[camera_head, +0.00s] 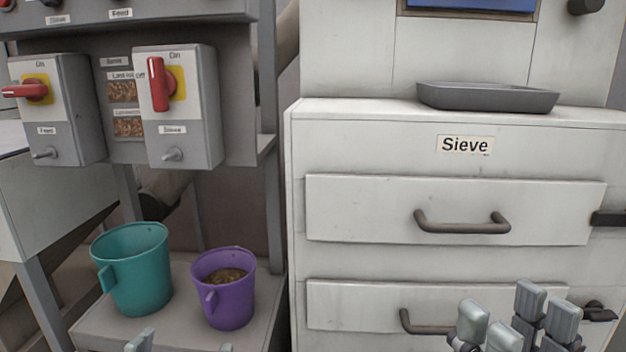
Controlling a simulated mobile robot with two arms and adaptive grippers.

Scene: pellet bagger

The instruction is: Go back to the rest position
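My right gripper (517,320) is at the bottom right, in front of the lower drawer of the Sieve cabinet. Its grey finger pads stand apart with nothing seen between them. Only the fingertips of my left gripper (182,346) show at the bottom edge, below the cups. They are spread apart, and the rest of that gripper is out of frame.
A teal cup (135,272) and a purple cup (230,298) with brown pellets stand on a grey shelf (185,330). A dark tray (487,97) lies on the Sieve cabinet (390,140). Two switch boxes with red handles (157,85) hang above the cups.

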